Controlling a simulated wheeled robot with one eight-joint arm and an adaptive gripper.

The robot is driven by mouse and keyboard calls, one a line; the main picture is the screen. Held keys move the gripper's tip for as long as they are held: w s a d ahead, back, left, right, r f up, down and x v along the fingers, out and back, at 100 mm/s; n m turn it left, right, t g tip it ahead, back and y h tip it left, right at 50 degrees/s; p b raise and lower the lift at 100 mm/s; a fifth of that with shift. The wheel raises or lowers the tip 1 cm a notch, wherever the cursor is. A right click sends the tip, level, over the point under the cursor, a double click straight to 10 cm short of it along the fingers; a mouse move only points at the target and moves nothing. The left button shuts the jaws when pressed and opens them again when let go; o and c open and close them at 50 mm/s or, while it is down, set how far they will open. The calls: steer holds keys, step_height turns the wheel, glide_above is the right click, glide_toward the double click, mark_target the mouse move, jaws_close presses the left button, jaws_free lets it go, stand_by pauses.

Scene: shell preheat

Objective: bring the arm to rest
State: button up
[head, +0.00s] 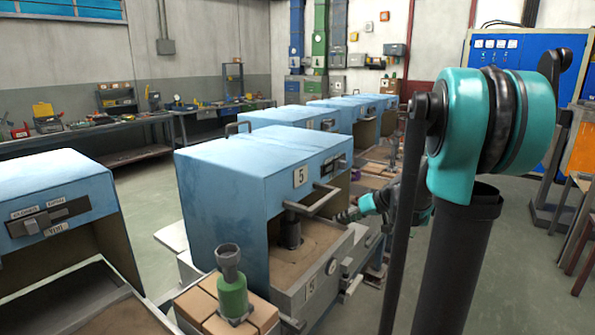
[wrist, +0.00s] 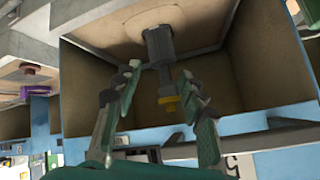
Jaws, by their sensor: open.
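My gripper (head: 350,214) is at the open front of the blue furnace marked 5 (head: 225,185), at the end of my teal arm. In the wrist view my gripper (wrist: 158,76) has its two fingers spread apart with nothing pinched between them. A dark grey cylindrical piece (head: 291,232) stands upright inside furnace 5. It also shows in the wrist view (wrist: 160,46), which looks upside down, with a narrower neck and a yellow end (wrist: 169,103) in line between the fingers. A gap shows on both sides of it.
A bar handle (head: 313,201) projects from the front of furnace 5. A green and grey piece (head: 233,290) stands on a block-topped stand close by. More blue furnaces (head: 290,140) line up behind, and another (head: 50,195) is at left. Open floor lies toward the back right.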

steer(key=s+f+m+h, duration=0.1)
steer(key=s+f, duration=0.3)
steer(key=s, duration=0.5)
steer(key=s+d+f+m+g+h, duration=0.1)
steer(key=s+f+h, duration=0.2)
steer(key=s, duration=0.6)
steer(key=s+d+f+m+g+h, duration=0.1)
steer(key=s+f+m+h, duration=0.1)
steer(key=s+f, duration=0.4)
steer(key=s+h, duration=0.1)
steer(key=s, duration=0.2)
steer(key=shift+s+f, duration=0.2)
steer(key=shift+f, duration=0.05)
stand_by(1.1)
